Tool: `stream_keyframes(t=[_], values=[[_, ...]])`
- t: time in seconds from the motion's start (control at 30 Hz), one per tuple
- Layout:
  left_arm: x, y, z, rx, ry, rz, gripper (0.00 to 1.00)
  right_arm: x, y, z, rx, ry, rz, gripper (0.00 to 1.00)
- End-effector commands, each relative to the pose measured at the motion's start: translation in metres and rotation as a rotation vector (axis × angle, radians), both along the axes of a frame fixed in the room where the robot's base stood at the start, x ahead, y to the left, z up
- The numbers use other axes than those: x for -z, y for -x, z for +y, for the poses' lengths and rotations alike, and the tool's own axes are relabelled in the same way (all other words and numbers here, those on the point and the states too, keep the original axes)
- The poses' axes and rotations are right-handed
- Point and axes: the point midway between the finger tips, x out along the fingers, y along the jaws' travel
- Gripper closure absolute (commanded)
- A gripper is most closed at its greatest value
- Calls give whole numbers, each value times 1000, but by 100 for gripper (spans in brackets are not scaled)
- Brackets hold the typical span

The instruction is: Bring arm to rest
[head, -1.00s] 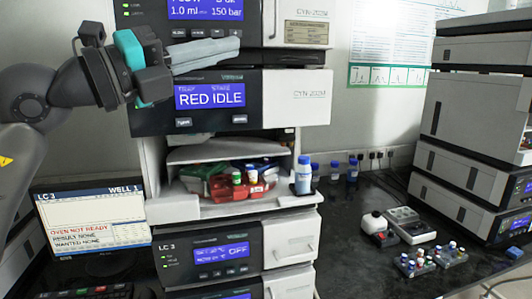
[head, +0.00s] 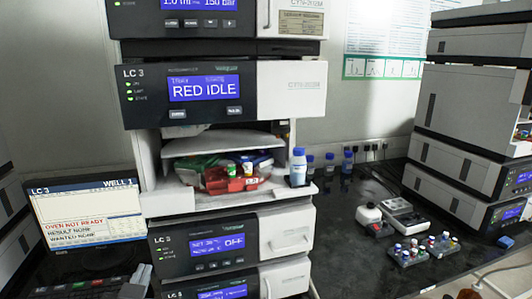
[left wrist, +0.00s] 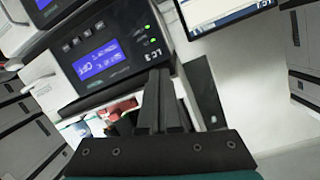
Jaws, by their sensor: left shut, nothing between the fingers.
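My left gripper (head: 138,279) shows only in part at the bottom left edge of the head view, in front of the dark bench. In the left wrist view its two dark fingers (left wrist: 160,78) lie together, shut and empty. They point toward the LC 3 module (left wrist: 95,62), which appears upside down there; I cannot tell how far off it is. In the head view the LC 3 stack (head: 233,241) stands right of the gripper, with "RED IDLE" on its upper display (head: 204,88). My right gripper does not clearly show.
A monitor (head: 92,212) reading "OVEN NOT READY" stands at the left. Small vial racks (head: 408,256) stand on the right bench, before another stack (head: 462,105).

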Motion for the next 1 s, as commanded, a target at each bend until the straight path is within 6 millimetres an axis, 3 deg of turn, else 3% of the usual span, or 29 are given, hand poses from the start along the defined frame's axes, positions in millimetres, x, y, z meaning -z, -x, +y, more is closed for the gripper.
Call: stream_keyframes(t=[0.03, 0.1, 0.2, 0.3, 0.5, 0.7, 1.0], values=[[36, 21, -3, -8, 42, 134, 100, 0, 0, 0, 0, 0, 0, 100], [78, 50, -8, -6, 88, 305, 100, 0, 0, 0, 0, 0, 0, 100], [124, 95, -21, 12, 145, 523, 100, 0, 0, 0, 0, 0, 0, 100], [156, 140, -34, 40, 193, 711, 100, 0, 0, 0, 0, 0, 0, 100], [195, 226, -63, 124, 280, 1033, 100, 0, 0, 0, 0, 0, 0, 100], [255, 209, -62, 117, 269, 1037, 100, 8, 0, 0, 0, 0, 1, 100], [365, 214, -63, 115, 266, 1082, 100, 20, 0, 0, 0, 0, 0, 100]])
